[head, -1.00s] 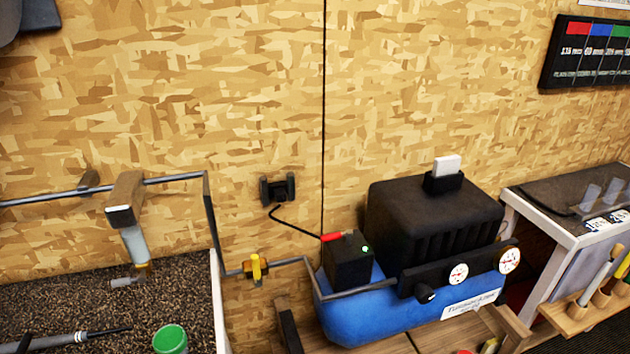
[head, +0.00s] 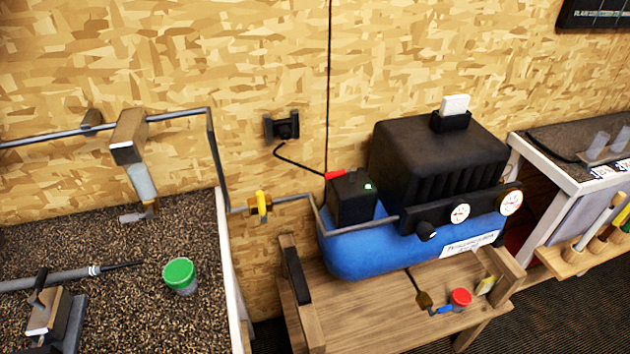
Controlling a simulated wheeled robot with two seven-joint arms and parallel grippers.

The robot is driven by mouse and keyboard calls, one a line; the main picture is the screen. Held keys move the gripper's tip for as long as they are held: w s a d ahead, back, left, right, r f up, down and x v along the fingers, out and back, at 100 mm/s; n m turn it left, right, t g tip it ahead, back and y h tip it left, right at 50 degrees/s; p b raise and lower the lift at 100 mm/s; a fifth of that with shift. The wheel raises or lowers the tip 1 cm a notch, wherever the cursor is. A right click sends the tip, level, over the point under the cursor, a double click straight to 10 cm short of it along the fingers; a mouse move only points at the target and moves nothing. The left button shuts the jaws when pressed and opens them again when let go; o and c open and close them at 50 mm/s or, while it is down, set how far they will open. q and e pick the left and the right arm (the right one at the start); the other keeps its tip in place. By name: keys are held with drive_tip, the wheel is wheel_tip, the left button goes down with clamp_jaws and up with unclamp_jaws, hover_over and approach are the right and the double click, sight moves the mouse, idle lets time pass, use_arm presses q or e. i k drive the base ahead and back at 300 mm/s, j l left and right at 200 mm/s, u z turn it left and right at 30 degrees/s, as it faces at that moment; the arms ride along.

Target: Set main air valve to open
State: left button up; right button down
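A small valve with a yellow lever (head: 261,203) and a brass-coloured body sits on the grey air pipe (head: 293,198) between the left bench and the blue compressor (head: 345,252). The yellow lever stands roughly upright, across the near-horizontal pipe. The pipe runs from the compressor to the valve, then up and left along the wall. Neither of my grippers shows in the head view.
The compressor, with a black housing (head: 432,150) and two gauges, stands on a wooden stand (head: 350,310). A green-lidded jar (head: 180,275) and a clamp (head: 55,318) are on the left bench. A rack (head: 560,255) stands right.

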sight(259, 194)
drive_tip(key=l+u, duration=0.2)
drive_tip(key=u, duration=0.15)
drive_tip(key=l+u, duration=0.2)
drive_tip(key=u, duration=0.2)
drive_tip(key=l+u, duration=0.2)
drive_tip(key=u, duration=0.15)
drive_tip(key=k+l+u, duration=0.1)
drive_tip(key=l, duration=0.3)
drive_tip(key=k+l+u, duration=0.15)
drive_tip(key=l, duration=0.25)
drive_tip(key=k+l+u, duration=0.1)
drive_tip(key=k+l, duration=0.25)
drive_tip(key=k+l+u, duration=0.15)
drive_tip(key=l, duration=0.2)
drive_tip(key=k+l, duration=0.35)
drive_tip(key=l, duration=0.1)
